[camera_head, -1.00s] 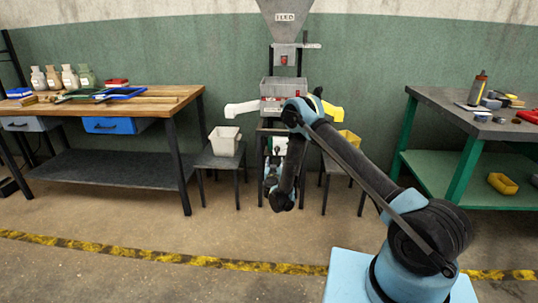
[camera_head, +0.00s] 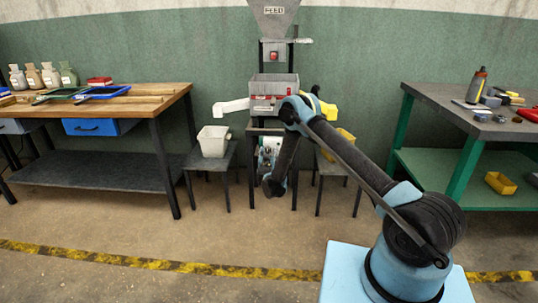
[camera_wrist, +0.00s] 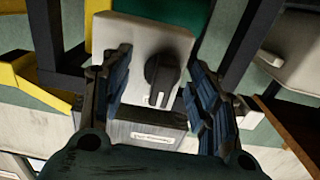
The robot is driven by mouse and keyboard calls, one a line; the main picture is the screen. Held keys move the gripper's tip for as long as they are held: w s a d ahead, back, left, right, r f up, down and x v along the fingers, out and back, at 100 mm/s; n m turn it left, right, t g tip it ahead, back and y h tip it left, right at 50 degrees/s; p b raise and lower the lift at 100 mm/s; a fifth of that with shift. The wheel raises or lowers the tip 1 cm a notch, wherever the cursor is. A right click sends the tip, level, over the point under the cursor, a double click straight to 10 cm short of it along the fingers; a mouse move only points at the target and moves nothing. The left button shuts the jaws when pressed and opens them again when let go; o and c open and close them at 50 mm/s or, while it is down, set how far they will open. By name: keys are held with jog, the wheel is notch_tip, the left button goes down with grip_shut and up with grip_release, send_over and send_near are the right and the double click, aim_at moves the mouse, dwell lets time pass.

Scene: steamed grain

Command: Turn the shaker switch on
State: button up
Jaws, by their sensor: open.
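The shaker machine (camera_head: 274,82) stands against the green wall, with a FEED hopper (camera_head: 274,14) on top. In the wrist view a black rotary knob (camera_wrist: 162,79) with a pale pointer line sits on a light grey plate (camera_wrist: 130,36). I take it for the shaker switch. My gripper (camera_wrist: 160,92) is open, with one finger on each side of the knob. Gaps show between the fingers and the knob, and I see no contact. In the head view my gripper (camera_head: 268,150) is small, in front of a white panel low on the machine, and the knob cannot be made out.
A white bin (camera_head: 213,142) on a stool stands left of the machine. A yellow bin (camera_head: 346,136) on the right is partly behind my arm. A wooden workbench (camera_head: 150,101) is at left, a grey-topped bench (camera_head: 440,101) at right. The floor in front is clear.

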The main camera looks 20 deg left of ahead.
jog(key=shift+a, duration=0.1)
jog(key=c, duration=1.1)
